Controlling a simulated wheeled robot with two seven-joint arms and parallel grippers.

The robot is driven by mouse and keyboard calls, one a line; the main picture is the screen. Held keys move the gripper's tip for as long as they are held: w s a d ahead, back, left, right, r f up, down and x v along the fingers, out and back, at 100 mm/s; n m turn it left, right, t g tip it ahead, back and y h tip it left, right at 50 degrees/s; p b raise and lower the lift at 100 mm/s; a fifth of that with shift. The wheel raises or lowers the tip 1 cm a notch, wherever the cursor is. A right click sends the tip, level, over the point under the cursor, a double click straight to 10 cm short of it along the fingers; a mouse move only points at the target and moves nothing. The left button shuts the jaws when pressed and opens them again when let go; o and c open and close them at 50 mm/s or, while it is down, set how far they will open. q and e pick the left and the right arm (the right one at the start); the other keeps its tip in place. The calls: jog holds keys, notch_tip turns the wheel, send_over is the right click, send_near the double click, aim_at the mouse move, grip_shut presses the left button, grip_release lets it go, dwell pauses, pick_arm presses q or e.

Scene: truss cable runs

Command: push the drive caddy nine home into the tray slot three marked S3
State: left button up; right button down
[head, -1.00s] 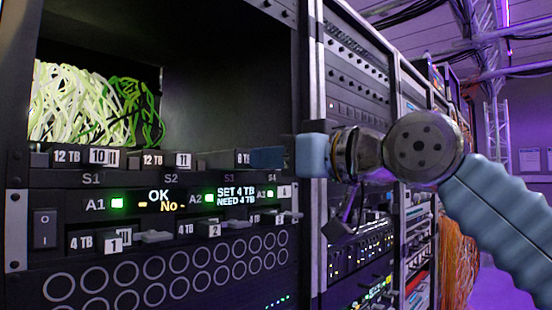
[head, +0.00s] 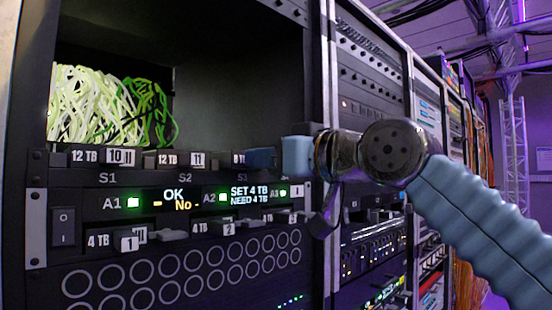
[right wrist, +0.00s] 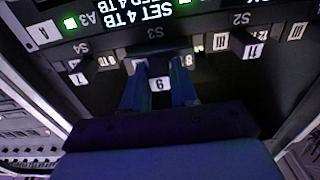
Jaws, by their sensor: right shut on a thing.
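My right gripper (head: 262,158) is shut on drive caddy nine at the tray slot marked S3 (head: 242,175). In the head view the caddy's 8 TB label (head: 238,158) shows just left of the blue fingers, which hide the rest of its front. In the right wrist view, which is upside down, the fingers (right wrist: 159,92) flank the tab of caddy nine (right wrist: 159,84). The S3 mark (right wrist: 160,38) is straight above it. How deep the caddy sits cannot be told. My left gripper is not in view.
Caddy ten (head: 120,156) sits at S1 and caddy eleven (head: 197,160) at S2, close left of caddy nine. Caddies one (head: 130,243) and two (head: 229,229) sit in the lower row. The rack post (head: 325,100) stands close on the right.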

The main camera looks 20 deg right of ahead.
jog(key=shift+x, duration=0.85)
jog(key=shift+w+a, duration=0.15)
jog(key=shift+w+a+r, duration=0.1)
jog(key=shift+w+a, duration=0.05)
jog(key=shift+w, duration=0.2)
jog(key=c, duration=0.8)
grip_release()
jog(key=b+v, duration=0.3)
jog(key=v, duration=1)
jog(key=shift+s+d, duration=0.25)
jog(key=shift+s, duration=0.05)
